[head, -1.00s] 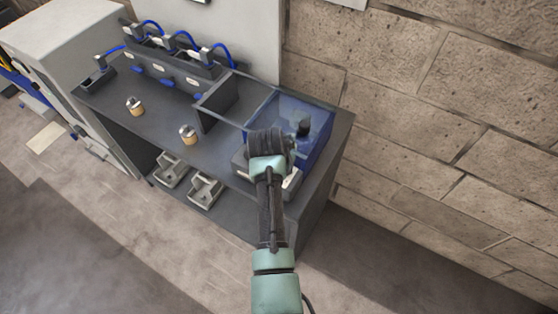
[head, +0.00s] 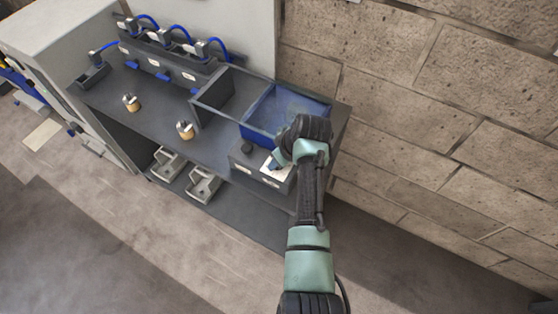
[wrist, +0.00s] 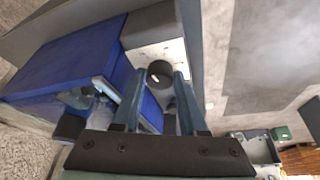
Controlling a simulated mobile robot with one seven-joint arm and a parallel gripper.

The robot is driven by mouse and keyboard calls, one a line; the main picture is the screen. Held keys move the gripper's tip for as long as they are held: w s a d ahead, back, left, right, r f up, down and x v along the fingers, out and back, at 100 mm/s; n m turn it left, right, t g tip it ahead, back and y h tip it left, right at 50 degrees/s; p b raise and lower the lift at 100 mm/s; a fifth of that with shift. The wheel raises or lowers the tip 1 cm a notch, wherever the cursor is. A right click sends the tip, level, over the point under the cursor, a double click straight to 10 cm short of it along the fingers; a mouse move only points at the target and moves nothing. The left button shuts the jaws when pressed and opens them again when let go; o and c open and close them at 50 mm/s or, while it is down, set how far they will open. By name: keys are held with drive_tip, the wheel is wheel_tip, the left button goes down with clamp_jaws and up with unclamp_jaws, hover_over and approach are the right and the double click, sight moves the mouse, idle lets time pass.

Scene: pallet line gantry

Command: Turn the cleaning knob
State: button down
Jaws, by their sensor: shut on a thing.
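The cleaning knob (wrist: 160,73) is a round dark knob with a small white mark. It stands out from a pale panel (wrist: 155,52) on the front of the cleaning unit (head: 246,166). My gripper (wrist: 158,78) has one finger on each side of the knob in the wrist view and is shut on it. In the head view my gripper (head: 277,160) is at the unit's sloped pale panel, and my wrist hides part of that panel and the knob. A blue basin (head: 285,108) lies just behind. A small black round part (head: 247,147) sits on the unit left of my gripper.
The dark bench (head: 150,110) bears two small brass-coloured pieces (head: 131,103) (head: 185,130). A rack with blue hoses (head: 170,60) is at the back, and grey trays (head: 202,184) lie on the lower shelf. A block wall (head: 410,120) stands to the right. Floor is clear in front.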

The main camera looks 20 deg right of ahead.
drive_tip(key=shift+w+d+n+y+b, duration=0.15)
drive_tip(key=shift+n+y+b, duration=0.55)
drive_tip(key=shift+n, duration=0.9)
drive_tip(key=shift+r+g, duration=0.1)
drive_tip(key=shift+g, duration=0.2)
drive_tip(key=shift+c, duration=2.4)
unclamp_jaws()
drive_tip(key=shift+o, duration=0.2)
